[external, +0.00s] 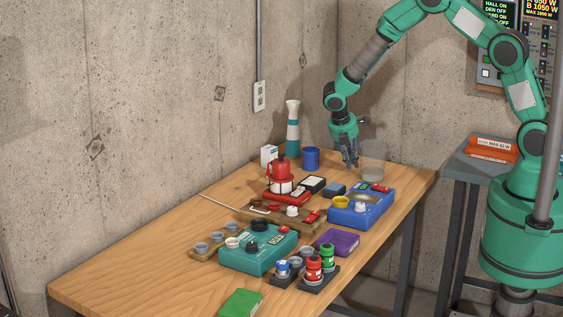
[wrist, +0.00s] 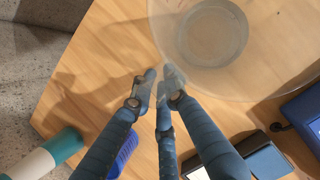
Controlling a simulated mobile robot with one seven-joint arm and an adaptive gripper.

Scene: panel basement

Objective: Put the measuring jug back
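The measuring jug (external: 373,163) is a clear, see-through vessel standing upright near the back right of the wooden table. In the wrist view the jug (wrist: 211,36) shows from above at the top right, with its round base inside a wider rim. My gripper (external: 351,160) points down just left of the jug in the external view. In the wrist view my gripper's fingertips (wrist: 159,78) are close together at the jug's near-left edge. One fingertip looks pale, as if overlapped by the clear wall. I cannot tell whether the fingers grip that wall.
A blue cup (external: 311,158) and a teal-and-white bottle (external: 292,128) stand left of my gripper. A blue device (external: 361,207), a red kettle (external: 279,170) and a teal box (external: 258,250) crowd the middle. The table's (external: 115,268) left end is clear.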

